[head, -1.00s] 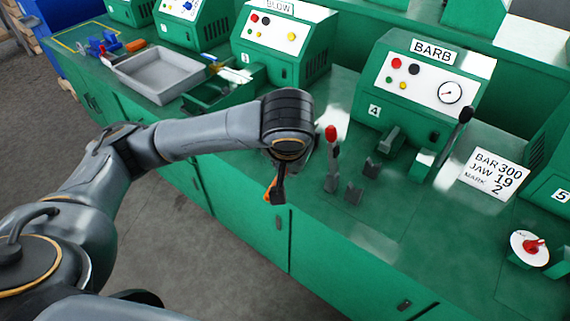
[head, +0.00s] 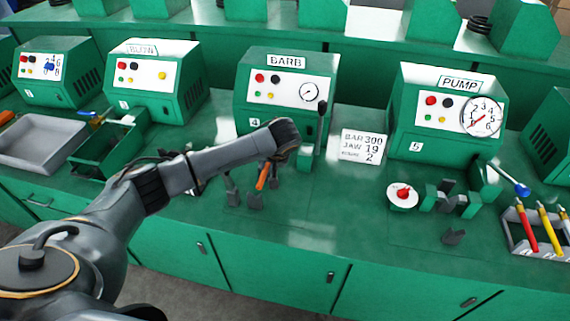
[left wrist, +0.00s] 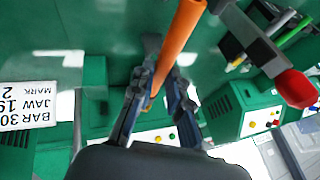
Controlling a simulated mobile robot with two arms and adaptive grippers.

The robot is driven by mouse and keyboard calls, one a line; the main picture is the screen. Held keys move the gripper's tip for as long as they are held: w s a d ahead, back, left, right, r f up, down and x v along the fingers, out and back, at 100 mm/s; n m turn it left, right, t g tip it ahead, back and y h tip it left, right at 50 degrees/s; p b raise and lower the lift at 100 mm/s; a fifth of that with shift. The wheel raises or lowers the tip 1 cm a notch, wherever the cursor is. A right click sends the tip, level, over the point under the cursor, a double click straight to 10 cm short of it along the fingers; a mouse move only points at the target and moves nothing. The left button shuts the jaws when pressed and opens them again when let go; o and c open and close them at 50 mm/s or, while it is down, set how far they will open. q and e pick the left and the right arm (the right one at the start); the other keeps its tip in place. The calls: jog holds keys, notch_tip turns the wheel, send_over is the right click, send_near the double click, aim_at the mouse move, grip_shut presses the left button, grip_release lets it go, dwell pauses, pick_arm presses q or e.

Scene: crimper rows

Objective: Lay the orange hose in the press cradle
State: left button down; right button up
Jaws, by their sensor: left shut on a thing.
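My left gripper (head: 270,170) is shut on the orange hose (head: 262,177), which hangs tilted below it in the head view. The left wrist view shows the hose (left wrist: 178,45) between the two dark fingers (left wrist: 158,85). The hose is over the bench in front of the BARB machine (head: 285,93). Small dark grey blocks (head: 255,201) stand on the bench just below it. More dark grey jaws (head: 447,190) stand between green blocks in front of the PUMP machine. I cannot tell which of these is the press cradle. My right gripper is not in view.
A red-knobbed lever (left wrist: 297,88) is close to the hose in the left wrist view. A black-handled lever (head: 322,108) and a sign card (head: 363,146) stand nearby. A grey tray (head: 40,145) is at left, a rack (head: 520,240) of coloured tools at right.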

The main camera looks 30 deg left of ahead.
aim_at(265, 172)
pick_arm(q)
jog(key=shift+w+a+f+b, duration=0.1)
jog(key=shift+a+f+b, duration=0.6)
jog(key=shift+f, duration=0.8)
jog(key=shift+w+a+f+b, duration=0.1)
jog(key=shift+a+f+b, duration=0.35)
jog(key=shift+f+b, duration=0.75)
jog(key=shift+w+a+f+b, duration=0.1)
jog(key=shift+a+f+b, duration=0.5)
jog(key=shift+f, duration=1.15)
jog(key=c, duration=1.2)
grip_release()
jog(key=shift+r, duration=0.1)
jog(key=v, duration=1.2)
jog(key=shift+d, duration=0.1)
